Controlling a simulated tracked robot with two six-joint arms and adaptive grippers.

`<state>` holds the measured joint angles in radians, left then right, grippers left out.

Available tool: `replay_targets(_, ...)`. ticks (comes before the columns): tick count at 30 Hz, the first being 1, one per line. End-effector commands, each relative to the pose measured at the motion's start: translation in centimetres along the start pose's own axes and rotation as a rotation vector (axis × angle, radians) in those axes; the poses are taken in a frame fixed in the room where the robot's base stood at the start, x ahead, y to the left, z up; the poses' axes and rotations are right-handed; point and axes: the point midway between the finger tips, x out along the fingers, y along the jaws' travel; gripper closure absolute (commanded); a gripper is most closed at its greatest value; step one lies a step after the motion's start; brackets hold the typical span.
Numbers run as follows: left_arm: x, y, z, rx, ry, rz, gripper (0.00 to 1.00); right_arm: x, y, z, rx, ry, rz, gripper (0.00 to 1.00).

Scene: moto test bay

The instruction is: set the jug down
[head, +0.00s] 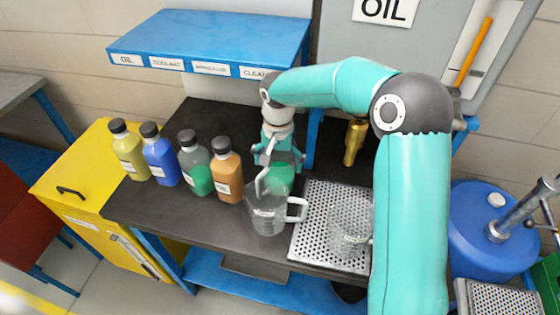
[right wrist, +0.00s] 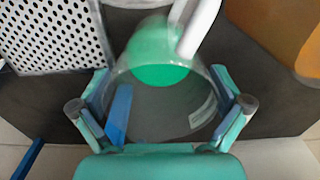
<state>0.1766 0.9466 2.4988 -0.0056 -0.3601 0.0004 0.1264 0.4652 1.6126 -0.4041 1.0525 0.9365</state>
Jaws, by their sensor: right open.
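A clear jug (head: 266,218) with a pale handle stands upright on the dark bench top (head: 200,117), just left of the perforated tray. My right gripper (head: 272,172) is at the jug's rear side, close to its rim. In the right wrist view the jug (right wrist: 160,112) lies between the spread fingers of the gripper (right wrist: 162,104), with its white handle at the top. The fingers are open; whether they touch the glass I cannot tell. A green area shows in or through the jug. My left gripper is out of view.
Several capped bottles, the nearest orange (head: 227,172), stand left of the jug. The perforated tray (head: 312,196) on the right bears another clear vessel (head: 348,228). A blue shelf (head: 215,38) overhangs the back. A blue drum (head: 490,235) stands far right.

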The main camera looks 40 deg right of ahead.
Motion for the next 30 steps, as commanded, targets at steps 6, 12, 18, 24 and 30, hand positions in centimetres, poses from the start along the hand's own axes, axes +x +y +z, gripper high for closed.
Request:
replay_targets(6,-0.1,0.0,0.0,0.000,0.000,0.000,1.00,-0.8,0.0,-0.1,0.001,0.003,-0.003,0.00)
replay_targets(12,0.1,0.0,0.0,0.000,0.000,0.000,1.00,-4.0,-0.1,-0.1,0.002,0.005,-0.004,0.00)
replay_targets(18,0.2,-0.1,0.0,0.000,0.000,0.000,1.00,-8.2,-0.1,-0.1,0.001,0.004,-0.004,0.00)
replay_targets(24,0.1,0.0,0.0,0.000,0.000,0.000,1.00,-11.2,0.0,-0.1,0.001,0.002,-0.002,0.00)
replay_targets(30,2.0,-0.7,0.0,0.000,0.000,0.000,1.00,-12.2,-0.2,1.0,-0.011,0.057,0.008,0.00)
